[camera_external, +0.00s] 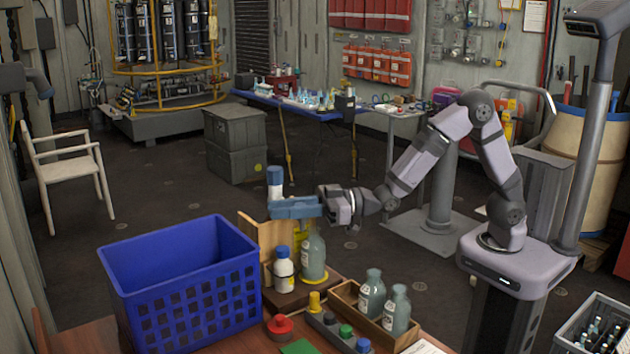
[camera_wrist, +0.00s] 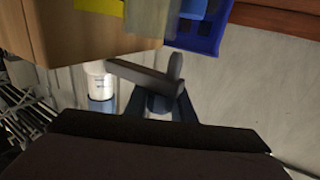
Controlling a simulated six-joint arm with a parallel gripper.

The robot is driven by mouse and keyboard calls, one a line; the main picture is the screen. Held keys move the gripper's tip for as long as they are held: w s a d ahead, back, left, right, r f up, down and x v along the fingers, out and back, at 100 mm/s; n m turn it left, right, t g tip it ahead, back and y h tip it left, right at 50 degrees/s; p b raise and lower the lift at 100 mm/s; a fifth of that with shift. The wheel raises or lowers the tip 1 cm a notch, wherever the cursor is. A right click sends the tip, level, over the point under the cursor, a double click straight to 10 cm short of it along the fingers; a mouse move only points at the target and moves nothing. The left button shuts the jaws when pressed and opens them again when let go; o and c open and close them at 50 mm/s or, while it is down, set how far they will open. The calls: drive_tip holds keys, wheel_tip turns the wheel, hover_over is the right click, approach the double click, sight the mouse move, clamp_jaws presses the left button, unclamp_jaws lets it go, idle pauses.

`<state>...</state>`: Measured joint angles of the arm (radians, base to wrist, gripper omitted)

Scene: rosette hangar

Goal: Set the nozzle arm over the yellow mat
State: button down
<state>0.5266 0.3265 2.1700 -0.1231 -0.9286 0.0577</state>
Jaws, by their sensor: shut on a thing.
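The blue nozzle arm (camera_external: 294,208) reaches left from my gripper (camera_external: 323,203) in the outside view, above the workbench. A white and blue upright piece (camera_external: 274,183) stands at its left end. My gripper is shut on the right end of the arm. In the wrist view, a grey bar (camera_wrist: 145,77) crosses just ahead of my gripper (camera_wrist: 158,103). A yellow patch, apparently the mat (camera_external: 322,280), shows under a grey-green bottle (camera_external: 313,257) on a wooden base; the bottle hides most of it. The arm is above and left of that bottle.
A blue crate (camera_external: 183,317) stands at the left. A white bottle with a blue cap (camera_external: 283,270) stands close to the grey-green one. A wooden tray (camera_external: 345,305) holds two more bottles. Coloured knobs (camera_external: 314,302) line the bench front. An upright wooden panel (camera_external: 268,232) stands behind.

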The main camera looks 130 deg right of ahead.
sight(301, 204)
drive_tip(key=s+n+y, duration=0.1)
drive_tip(key=s+n+t+y, duration=0.1)
drive_tip(key=y, duration=0.1)
drive_tip(key=shift+n+y, duration=0.3)
drive_tip(key=shift+s+a+n+t+y+p, duration=0.2)
drive_tip(key=shift+s+n+y, duration=0.15)
drive_tip(key=shift+n+y, duration=0.35)
drive_tip(key=shift+s+a+n+t+y+p, duration=0.15)
drive_tip(key=shift+s+n+y, duration=0.25)
drive_tip(key=shift+y, duration=0.6)
drive_tip(key=c, duration=1.5)
unclamp_jaws()
drive_tip(key=shift+d, duration=0.1)
drive_tip(key=shift+s+b, duration=0.75)
drive_tip(key=shift+s, duration=2.9)
